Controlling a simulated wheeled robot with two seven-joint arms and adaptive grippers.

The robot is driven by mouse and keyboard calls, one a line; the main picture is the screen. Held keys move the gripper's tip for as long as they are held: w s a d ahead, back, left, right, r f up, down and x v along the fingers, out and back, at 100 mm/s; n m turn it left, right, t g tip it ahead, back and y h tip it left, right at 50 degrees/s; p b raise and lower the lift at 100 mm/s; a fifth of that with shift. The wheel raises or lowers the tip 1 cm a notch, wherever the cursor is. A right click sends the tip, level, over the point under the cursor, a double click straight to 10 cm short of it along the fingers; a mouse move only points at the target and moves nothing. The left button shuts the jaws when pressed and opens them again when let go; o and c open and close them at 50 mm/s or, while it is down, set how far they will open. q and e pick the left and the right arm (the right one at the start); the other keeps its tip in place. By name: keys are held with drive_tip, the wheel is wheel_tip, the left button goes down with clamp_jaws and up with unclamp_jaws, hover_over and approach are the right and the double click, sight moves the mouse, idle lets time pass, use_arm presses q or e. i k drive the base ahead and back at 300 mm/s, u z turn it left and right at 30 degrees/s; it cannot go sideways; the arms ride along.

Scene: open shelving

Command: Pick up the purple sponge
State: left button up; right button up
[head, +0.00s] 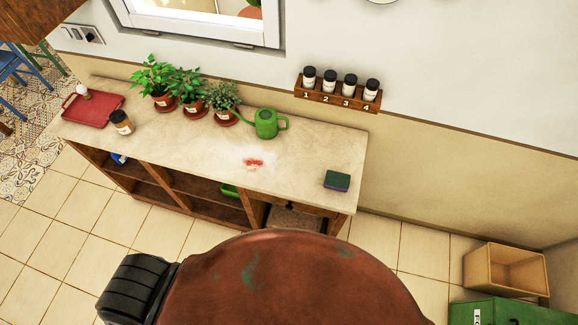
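A small sponge (337,181) lies flat near the right end of the counter top (290,165). Its upper face looks dark green and its side purple. Neither of my grippers is in view, so I cannot see their state or how far they are from the sponge. Nothing covers the sponge in the head view.
A red stain (253,163) marks the counter left of the sponge. A green watering can (266,124), several potted plants, a jar (121,122) and a red tray (92,108) stand farther left. A spice rack (338,94) hangs above. A wooden box (505,269) stands on the right.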

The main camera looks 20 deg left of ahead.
sight(334, 179)
drive_tip(key=u, duration=3.2)
drive_tip(key=k, duration=1.6)
drive_tip(key=z, duration=1)
drive_tip(key=i, duration=0.5)
drive_tip(key=u, duration=0.05)
